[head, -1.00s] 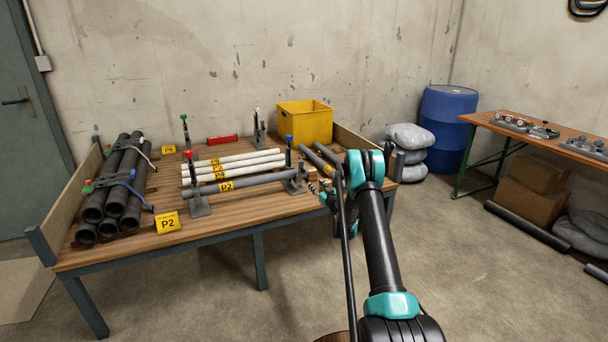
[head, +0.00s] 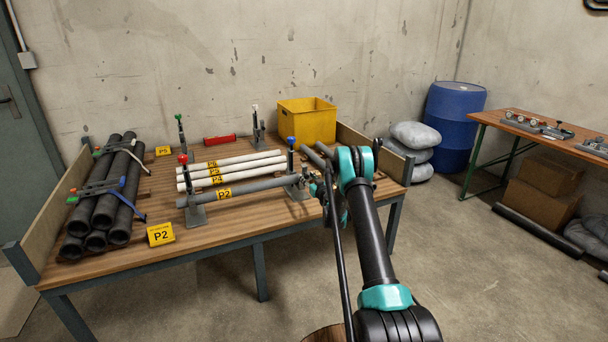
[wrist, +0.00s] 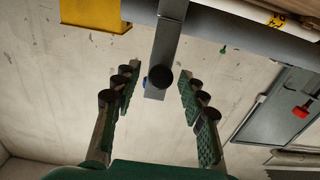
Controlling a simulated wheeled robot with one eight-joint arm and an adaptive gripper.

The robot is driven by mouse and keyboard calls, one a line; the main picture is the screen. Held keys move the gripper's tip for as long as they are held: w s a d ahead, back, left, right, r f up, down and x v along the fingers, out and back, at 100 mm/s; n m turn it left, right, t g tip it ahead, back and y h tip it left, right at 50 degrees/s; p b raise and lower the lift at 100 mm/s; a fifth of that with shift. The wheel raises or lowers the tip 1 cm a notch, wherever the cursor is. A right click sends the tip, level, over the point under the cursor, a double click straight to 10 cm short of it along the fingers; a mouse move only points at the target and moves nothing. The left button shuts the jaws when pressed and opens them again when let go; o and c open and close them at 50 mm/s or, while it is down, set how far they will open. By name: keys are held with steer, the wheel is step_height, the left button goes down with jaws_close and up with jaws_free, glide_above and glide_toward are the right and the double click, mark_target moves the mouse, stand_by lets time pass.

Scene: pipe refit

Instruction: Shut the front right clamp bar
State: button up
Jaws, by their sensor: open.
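The front right clamp bar (head: 291,158), with a blue knob on its end, stands upright above its base beside the grey pipe marked P2 (head: 240,190). In the wrist view, the grey bar (wrist: 167,45) reaches between my fingers, with a round black part and a bit of blue at its end. My gripper (wrist: 160,100) is open, one finger on each side of the bar's end, with gaps on both sides and no visible contact. In the head view, my gripper (head: 322,190) is just right of the clamp, partly hidden by my arm.
The red-knobbed front left bar (head: 184,172) also stands up. White pipes (head: 235,169) lie behind the grey pipe. A yellow crate (head: 308,122) stands at the back right, stacked dark pipes (head: 105,195) at the left. Bare floor lies before the workbench (head: 230,228).

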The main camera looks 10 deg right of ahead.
steer(key=shift+w+a, duration=0.2)
steer(key=shift+w, duration=0.4)
steer(key=shift+c, duration=0.4)
jaws_close()
